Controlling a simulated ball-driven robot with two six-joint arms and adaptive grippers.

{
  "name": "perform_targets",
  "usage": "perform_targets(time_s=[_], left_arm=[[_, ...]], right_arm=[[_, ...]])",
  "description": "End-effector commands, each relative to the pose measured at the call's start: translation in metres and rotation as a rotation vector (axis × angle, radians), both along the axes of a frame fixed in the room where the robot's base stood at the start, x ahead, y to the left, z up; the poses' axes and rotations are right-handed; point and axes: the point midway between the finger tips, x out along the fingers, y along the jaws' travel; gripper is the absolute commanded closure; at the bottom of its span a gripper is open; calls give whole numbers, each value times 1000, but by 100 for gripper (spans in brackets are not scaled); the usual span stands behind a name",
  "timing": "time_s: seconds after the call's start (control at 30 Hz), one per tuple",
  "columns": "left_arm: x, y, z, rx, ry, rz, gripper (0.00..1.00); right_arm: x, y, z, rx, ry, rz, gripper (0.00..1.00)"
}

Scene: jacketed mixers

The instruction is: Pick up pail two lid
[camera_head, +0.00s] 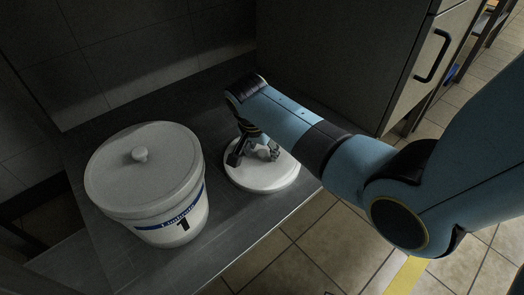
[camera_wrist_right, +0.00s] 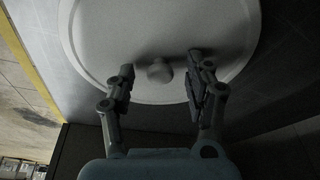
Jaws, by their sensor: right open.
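The white round lid (camera_head: 262,178) lies on the dark shelf, to the right of the pail marked 1. No 2 shows on what I see of it. In the wrist view the lid (camera_wrist_right: 110,35) fills the upper part, with its round knob (camera_wrist_right: 159,71) near the middle. My right gripper (camera_head: 254,152) is over the lid, fingers pointing down. In the wrist view my right gripper (camera_wrist_right: 160,82) is open, one finger on each side of the knob, with gaps to it. My left gripper is not in view.
A white pail (camera_head: 155,215) marked 1, with its own knobbed lid (camera_head: 143,172), stands to the left on the shelf (camera_head: 226,240). A dark cabinet (camera_head: 330,60) with a handle stands behind on the right. A tiled floor lies past the shelf's front edge.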

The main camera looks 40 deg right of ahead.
Motion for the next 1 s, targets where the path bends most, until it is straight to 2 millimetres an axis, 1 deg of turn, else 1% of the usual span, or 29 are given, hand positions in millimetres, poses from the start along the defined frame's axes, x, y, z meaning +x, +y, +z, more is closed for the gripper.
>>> perform_targets(time_s=[0.07, 0.1, 0.4, 0.5, 0.83, 0.97, 1.0], left_arm=[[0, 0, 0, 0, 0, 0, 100], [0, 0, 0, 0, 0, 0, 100], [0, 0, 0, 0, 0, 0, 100], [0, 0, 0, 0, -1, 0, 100], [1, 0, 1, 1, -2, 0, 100], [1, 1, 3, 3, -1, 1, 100], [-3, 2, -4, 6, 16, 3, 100]], right_arm=[[0, 0, 1, 0, -1, 0, 47], [0, 0, 1, 0, -1, 0, 49], [0, 0, 1, 0, 0, 0, 89], [0, 0, 1, 0, 0, 0, 100], [0, 0, 2, 0, -1, 0, 100], [1, 0, 9, 0, -2, 1, 100], [1, 0, 13, 1, -3, 0, 100]])
